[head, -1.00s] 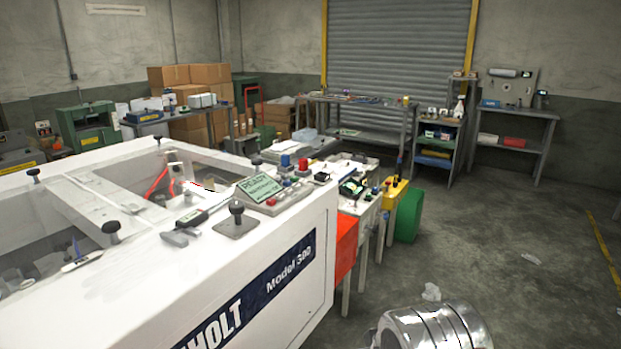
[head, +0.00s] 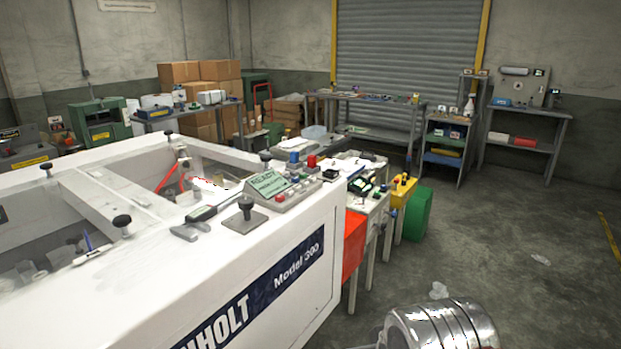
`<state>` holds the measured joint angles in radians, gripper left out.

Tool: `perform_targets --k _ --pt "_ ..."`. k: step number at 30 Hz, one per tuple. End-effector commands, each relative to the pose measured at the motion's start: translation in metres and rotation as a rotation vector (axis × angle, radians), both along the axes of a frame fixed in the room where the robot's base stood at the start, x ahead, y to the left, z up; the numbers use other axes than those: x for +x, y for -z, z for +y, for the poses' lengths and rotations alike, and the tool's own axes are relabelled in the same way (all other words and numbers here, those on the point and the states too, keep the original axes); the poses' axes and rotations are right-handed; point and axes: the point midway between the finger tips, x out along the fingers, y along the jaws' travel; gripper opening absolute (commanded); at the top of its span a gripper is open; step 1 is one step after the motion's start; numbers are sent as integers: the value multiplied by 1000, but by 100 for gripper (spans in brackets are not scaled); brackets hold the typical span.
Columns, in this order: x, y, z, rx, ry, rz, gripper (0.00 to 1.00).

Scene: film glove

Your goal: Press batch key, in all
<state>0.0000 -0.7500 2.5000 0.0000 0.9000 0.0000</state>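A white machine marked "Model 300" (head: 190,290) fills the left and middle foreground. On its near right corner is a small control panel (head: 290,198) with a green display that reads "READY" and several small keys, some red. The key labels are too small to read, so I cannot tell which is the batch key. A shiny ribbed metal cylinder, part of my arm, shows at the bottom right edge. My gripper is not in view.
Benches with small devices (head: 365,185) and a green bin (head: 416,214) lie beyond. Grey floor (head: 500,240) on the right is mostly clear.

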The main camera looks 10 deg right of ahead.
Motion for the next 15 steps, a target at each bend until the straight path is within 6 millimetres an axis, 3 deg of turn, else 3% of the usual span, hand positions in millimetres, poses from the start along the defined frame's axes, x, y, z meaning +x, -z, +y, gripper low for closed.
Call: perform_targets --k 7,15 --pt "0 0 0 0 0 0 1" --pt "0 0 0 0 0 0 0"
